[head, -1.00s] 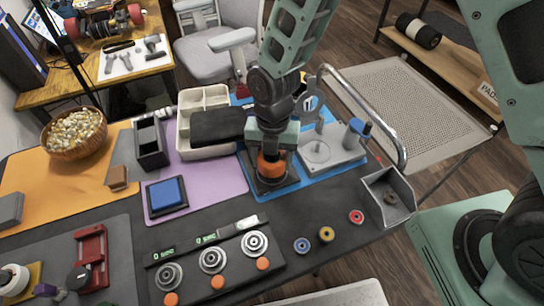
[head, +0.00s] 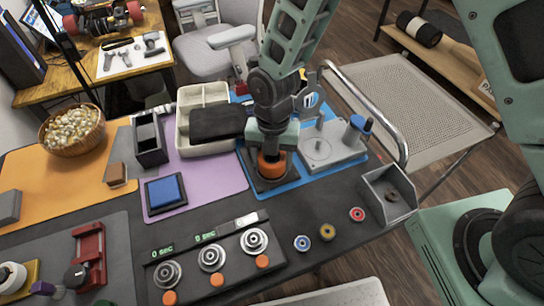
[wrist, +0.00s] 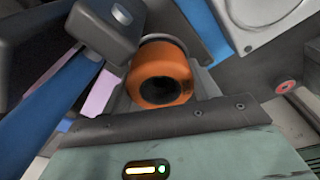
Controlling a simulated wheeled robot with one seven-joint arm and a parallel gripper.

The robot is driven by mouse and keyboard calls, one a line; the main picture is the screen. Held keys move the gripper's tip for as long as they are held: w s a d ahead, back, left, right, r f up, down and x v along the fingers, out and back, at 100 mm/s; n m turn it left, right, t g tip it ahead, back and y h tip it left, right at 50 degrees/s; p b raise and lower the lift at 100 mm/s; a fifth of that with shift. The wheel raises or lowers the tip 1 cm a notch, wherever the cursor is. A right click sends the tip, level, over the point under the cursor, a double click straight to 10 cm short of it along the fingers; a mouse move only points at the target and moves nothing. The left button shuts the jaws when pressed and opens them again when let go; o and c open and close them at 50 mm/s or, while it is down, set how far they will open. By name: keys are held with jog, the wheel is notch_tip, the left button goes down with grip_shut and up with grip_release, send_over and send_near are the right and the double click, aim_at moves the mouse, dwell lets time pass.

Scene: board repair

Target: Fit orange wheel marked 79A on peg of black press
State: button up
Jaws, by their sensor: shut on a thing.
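The orange wheel (head: 271,167) is between the fingers of my gripper (head: 272,158), low over the black press (head: 264,186) on the blue mat. It also shows in the wrist view (wrist: 160,56), with its dark round bore facing the camera. My gripper is shut on the wheel. The press's peg is hidden behind the wheel and fingers, so I cannot tell whether the wheel is around it or just above it. The 79A marking cannot be read.
A grey fixture with a blue-tipped handle (head: 320,152) stands close on the right. A cream divided tray (head: 205,100) is on the left. A grey open bin (head: 388,192) and several small coloured wheels (head: 327,232) lie nearer the front right. Dials (head: 211,258) line the front.

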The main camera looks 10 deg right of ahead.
jog(key=shift+s+d+f, duration=0.15)
jog(key=shift+s+f, duration=0.15)
jog(key=shift+f, duration=0.25)
dwell(1.4)
jog(key=o, duration=1.5)
jog(key=shift+c, duration=0.2)
jog(key=shift+r, duration=0.15)
jog(key=shift+w+r+p, duration=0.2)
jog(key=shift+r+p, duration=1.2)
jog(key=shift+r, duration=0.15)
jog(key=shift+r+p, duration=1.65)
jog(key=shift+r, duration=0.35)
jog(key=shift+w, duration=0.1)
